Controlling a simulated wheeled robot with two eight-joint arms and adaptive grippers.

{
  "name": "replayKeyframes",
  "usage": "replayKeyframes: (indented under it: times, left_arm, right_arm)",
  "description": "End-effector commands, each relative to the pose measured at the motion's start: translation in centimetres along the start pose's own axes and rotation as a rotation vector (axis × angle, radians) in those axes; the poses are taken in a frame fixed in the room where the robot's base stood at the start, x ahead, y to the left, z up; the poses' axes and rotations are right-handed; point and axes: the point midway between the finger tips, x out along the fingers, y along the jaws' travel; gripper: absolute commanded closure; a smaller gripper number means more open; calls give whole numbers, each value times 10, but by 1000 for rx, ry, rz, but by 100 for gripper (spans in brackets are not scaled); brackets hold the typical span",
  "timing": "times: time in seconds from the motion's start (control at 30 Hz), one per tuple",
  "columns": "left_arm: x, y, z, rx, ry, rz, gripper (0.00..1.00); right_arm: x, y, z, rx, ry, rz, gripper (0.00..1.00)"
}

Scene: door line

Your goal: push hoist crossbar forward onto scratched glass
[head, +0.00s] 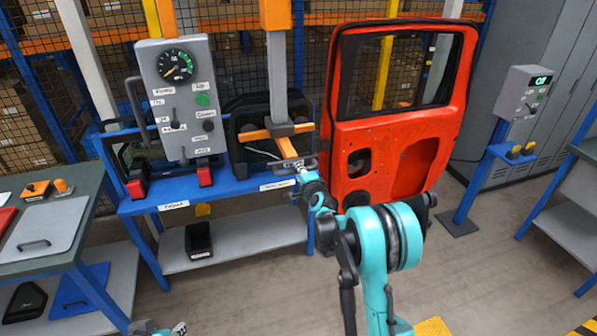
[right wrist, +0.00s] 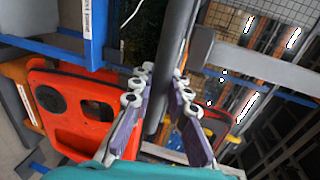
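The hoist crossbar (head: 257,134) is an orange bar with a dark grey hub, at the foot of a grey post (head: 276,70). A dark-framed glass pane (head: 245,112) stands in the blue rack behind it; scratches cannot be made out. My right gripper (head: 292,164) is just in front of and below the hub, by a short piece sticking out from the crossbar. In the right wrist view its purple-padded fingers (right wrist: 158,88) stand apart, with a grey bar (right wrist: 178,45) showing between them; contact cannot be told.
A red door (head: 400,150) hangs right of the crossbar, close to my right arm. A grey gauge panel (head: 175,95) stands left. The blue rack's rail (head: 235,193) runs below the glass. A bench (head: 75,215) is at left, a control post (head: 520,90) at right.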

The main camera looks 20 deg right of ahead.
Motion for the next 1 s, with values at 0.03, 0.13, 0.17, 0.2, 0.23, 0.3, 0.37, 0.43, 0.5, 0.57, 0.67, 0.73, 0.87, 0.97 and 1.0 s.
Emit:
replayKeyframes:
  times: [0.03, 0.13, 0.17, 0.2, 0.23, 0.3, 0.37, 0.43, 0.5, 0.57, 0.67, 0.73, 0.87, 0.97, 1.0]
  left_arm:
    - [0, 0, 0, 0, 0, 0, 60]
    - [0, 0, 0, 0, 0, 0, 60]
    - [0, 0, 0, 0, 0, 0, 60]
    - [0, 0, 0, 0, 0, 0, 60]
    - [0, 0, 0, 0, 0, 0, 60]
    - [0, 0, 0, 0, 0, 0, 60]
    - [0, 0, 0, 0, 0, 0, 60]
    - [1, 0, 1, 0, 0, 0, 60]
    - [3, 0, 2, 0, 0, 0, 60]
    - [4, 0, 3, 0, 0, 0, 60]
    - [5, 0, 4, 0, 0, 0, 60]
    - [6, 0, 4, 0, 0, 0, 60]
    - [6, 0, 4, 0, 0, 0, 60]
    - [6, 0, 4, 0, 0, 0, 60]
    - [6, 0, 4, 0, 0, 0, 60]
  right_arm:
    - [0, 0, 0, 0, 0, 0, 100]
    - [0, 0, 0, 0, 0, 1, 100]
    - [0, 0, 0, 0, 0, 1, 100]
    - [0, 0, 0, 0, -1, 1, 100]
    - [0, 0, 0, 0, -1, 1, 100]
    - [0, 0, 0, 0, -1, 1, 100]
    - [4, 0, 0, 0, -1, 1, 100]
    - [13, -2, 0, 0, -1, 0, 100]
    - [29, -5, 0, 0, -1, 0, 100]
    - [46, -8, 1, -1, -1, -1, 100]
    - [75, -15, 0, 0, 0, -2, 100]
    - [92, -19, 0, 0, 0, -2, 100]
    - [113, -24, 0, 0, 1, -1, 100]
    - [120, -25, 0, -1, 1, -1, 100]
    - [122, -26, 0, -1, 1, -1, 100]
